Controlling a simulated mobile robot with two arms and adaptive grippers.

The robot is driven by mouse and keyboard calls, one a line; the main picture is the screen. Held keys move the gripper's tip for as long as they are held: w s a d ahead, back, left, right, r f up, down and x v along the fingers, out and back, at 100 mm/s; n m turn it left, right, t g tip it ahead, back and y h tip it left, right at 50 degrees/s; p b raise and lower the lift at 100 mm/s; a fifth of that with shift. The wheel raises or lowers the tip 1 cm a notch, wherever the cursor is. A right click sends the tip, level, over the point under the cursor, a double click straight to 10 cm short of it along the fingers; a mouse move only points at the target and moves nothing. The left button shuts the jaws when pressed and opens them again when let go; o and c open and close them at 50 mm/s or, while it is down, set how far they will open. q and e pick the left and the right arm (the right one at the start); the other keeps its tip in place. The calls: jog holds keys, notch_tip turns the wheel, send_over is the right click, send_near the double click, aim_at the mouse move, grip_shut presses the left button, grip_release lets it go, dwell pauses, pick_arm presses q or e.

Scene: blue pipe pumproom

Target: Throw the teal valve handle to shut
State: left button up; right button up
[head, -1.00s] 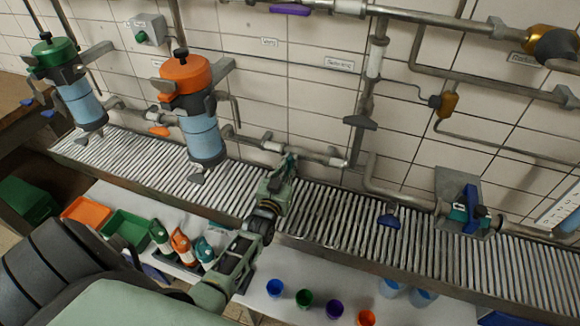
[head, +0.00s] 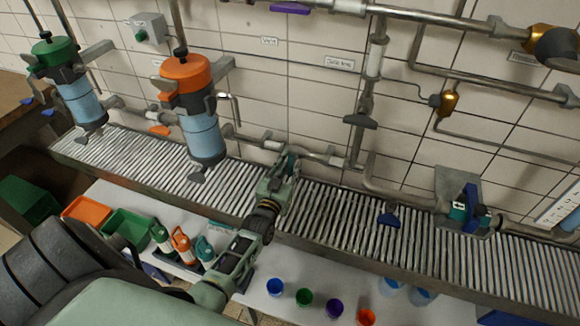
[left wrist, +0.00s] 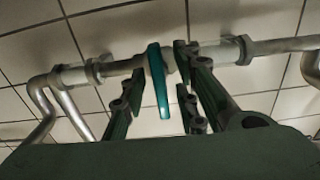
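The teal valve handle (left wrist: 159,82) hangs down from the horizontal pipe in the left wrist view, a little tilted. My left gripper (left wrist: 158,75) has its fingers apart, one on each side of the handle. My right gripper is not in view.
The roller conveyor (head: 335,215) runs below the pipe along the tiled wall. An orange-topped filter (head: 186,75) hangs to the left. Bottles (head: 182,245) and coloured cups (head: 304,298) stand on the front table.

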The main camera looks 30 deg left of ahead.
pick_arm(q)
jog(key=v, duration=1.2)
jog(key=shift+d, duration=0.15)
